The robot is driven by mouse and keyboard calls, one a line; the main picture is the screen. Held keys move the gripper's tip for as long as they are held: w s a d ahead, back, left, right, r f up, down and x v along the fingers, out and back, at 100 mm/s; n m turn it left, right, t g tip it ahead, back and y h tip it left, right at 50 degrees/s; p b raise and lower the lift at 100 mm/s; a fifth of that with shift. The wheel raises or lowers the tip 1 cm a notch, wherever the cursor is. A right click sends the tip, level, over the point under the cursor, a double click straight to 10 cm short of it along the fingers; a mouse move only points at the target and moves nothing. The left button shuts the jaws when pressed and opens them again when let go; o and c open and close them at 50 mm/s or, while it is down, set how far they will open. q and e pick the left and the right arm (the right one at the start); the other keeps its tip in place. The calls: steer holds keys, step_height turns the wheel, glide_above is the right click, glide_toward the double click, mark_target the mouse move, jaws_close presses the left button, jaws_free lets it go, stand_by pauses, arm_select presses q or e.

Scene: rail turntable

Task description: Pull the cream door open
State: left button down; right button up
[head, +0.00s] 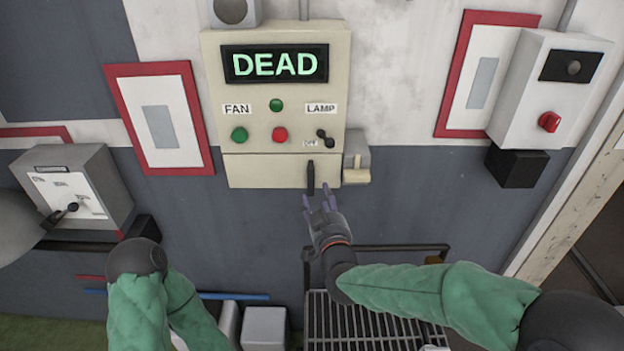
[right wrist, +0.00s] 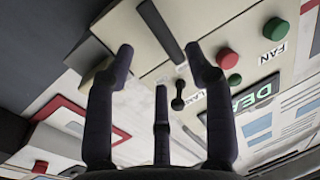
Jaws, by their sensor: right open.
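The cream door (head: 262,171) is the low front panel of the cream control box. It looks closed, flush under the seam. Its upright black handle (head: 311,178) is near the right end, and the handle also shows in the right wrist view (right wrist: 162,30). My right gripper (head: 318,206) is open and empty just below the handle. In the right wrist view its spread fingers (right wrist: 160,68) point toward the handle, which lies beyond the fingertips, apparently apart from them. My left arm's green sleeve shows at the lower left, but its gripper is out of sight.
Above the door are a lit DEAD display (head: 275,64), buttons and a LAMP switch (head: 325,138). A small grey and cream block (head: 356,160) adjoins the door's right side. A wire rack (head: 365,325) stands below. A grey lever box (head: 75,190) is at left.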

mark_target(313, 189)
steer(key=w, duration=0.2)
steer(key=w+a, duration=0.1)
steer(key=w, duration=0.5)
steer(key=shift+a, duration=0.3)
jaws_close()
